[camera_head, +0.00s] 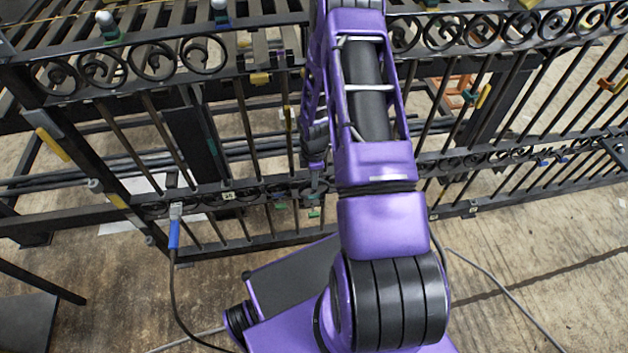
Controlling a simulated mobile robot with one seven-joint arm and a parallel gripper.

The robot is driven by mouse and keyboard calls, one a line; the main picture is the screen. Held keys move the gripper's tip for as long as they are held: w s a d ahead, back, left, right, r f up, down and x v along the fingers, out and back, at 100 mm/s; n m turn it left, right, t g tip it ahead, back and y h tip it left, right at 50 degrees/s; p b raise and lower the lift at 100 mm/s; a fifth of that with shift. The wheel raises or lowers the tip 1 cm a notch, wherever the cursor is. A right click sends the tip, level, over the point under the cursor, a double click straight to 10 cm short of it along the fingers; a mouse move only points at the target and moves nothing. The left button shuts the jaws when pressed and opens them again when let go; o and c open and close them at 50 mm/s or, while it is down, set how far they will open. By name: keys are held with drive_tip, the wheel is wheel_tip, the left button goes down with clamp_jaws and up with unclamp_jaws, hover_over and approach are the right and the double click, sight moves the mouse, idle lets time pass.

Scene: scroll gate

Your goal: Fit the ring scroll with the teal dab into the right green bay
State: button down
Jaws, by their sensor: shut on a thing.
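My gripper (315,186) points down at the lower scroll band of the black iron gate (245,195), near the middle of the picture. It is shut on a small dark piece, mostly hidden by the fingers. I cannot make out a ring shape or a teal dab on it. Small green marks show on the gate's lower rails: a left one (280,205) and a right one (314,213), the right one just below my fingertips. The bay there is too small and dark to tell whether the piece is inside it or in front of it.
A row of black scrolls runs along the gate's top rail (150,62). A blue-ended cable (174,235) hangs at the lower left. An orange object (450,98) lies behind the bars.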

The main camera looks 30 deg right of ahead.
drive_tip(key=w+d+f+b, duration=0.1)
drive_tip(key=w+f+b, duration=0.3)
drive_tip(key=f+b, duration=0.3)
drive_tip(key=shift+w+d+f+b, duration=0.15)
drive_tip(key=shift+w+f+b, duration=0.2)
drive_tip(key=shift+f, duration=0.5)
idle(0.4)
drive_tip(key=shift+f, duration=1.5)
idle(2.0)
drive_tip(key=c, duration=0.8)
unclamp_jaws()
wheel_tip(320, 180, up, 12)
drive_tip(key=p, duration=0.2)
drive_tip(key=shift+s, duration=0.1)
